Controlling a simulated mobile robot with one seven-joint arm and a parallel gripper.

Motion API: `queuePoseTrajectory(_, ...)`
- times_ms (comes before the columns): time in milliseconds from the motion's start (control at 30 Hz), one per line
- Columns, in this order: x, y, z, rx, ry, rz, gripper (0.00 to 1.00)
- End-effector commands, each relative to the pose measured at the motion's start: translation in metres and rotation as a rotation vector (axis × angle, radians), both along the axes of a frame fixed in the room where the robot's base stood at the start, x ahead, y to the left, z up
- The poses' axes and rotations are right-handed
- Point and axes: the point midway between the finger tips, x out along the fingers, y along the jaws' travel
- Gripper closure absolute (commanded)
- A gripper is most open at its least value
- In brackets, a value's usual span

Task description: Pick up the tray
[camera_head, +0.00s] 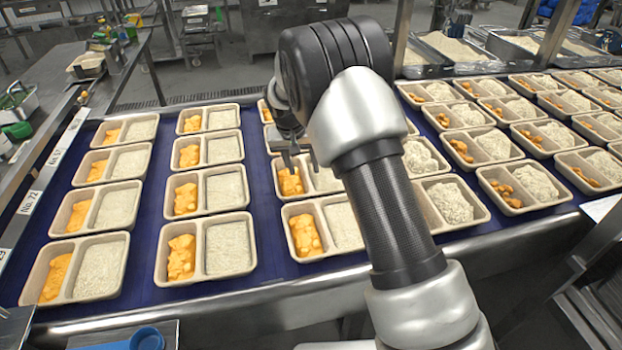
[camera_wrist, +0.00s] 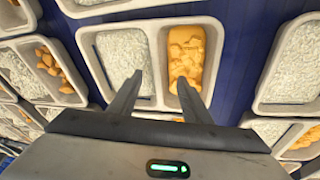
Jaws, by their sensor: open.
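A beige two-compartment tray (camera_head: 277,182) lies in the third column of trays from the left, with orange chunks (camera_head: 290,184) in its left compartment and white rice in its right one. My gripper (camera_head: 302,160) hangs over this tray, partly hidden behind my arm. In the wrist view, the open gripper (camera_wrist: 160,86) has one finger over the rice side and one over the orange side of the tray (camera_wrist: 150,23), with the divider between them. Nothing is held. I cannot tell whether the fingertips touch the tray or its food.
Several similar filled trays stand in rows on the blue belt (camera_head: 262,268) around this one, with narrow gaps. A metal rail (camera_head: 230,312) runs along the front edge. My arm hides part of the middle rows.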

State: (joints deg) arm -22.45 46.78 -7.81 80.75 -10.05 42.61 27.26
Motion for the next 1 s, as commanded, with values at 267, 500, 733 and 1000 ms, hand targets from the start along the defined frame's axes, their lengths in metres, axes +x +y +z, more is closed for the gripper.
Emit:
queuePoseTrajectory(267, 0.009, -0.005, -0.031, -0.001, 0.002, -0.001, 0.56)
queuePoseTrajectory(500, 0.009, -0.005, -0.032, -0.001, 0.001, 0.000, 0.56)
queuePoseTrajectory(733, 0.009, -0.005, -0.033, -0.001, 0.001, 0.000, 0.56)
queuePoseTrajectory(1000, 0.009, -0.005, -0.037, -0.001, 0.001, 0.000, 0.56)
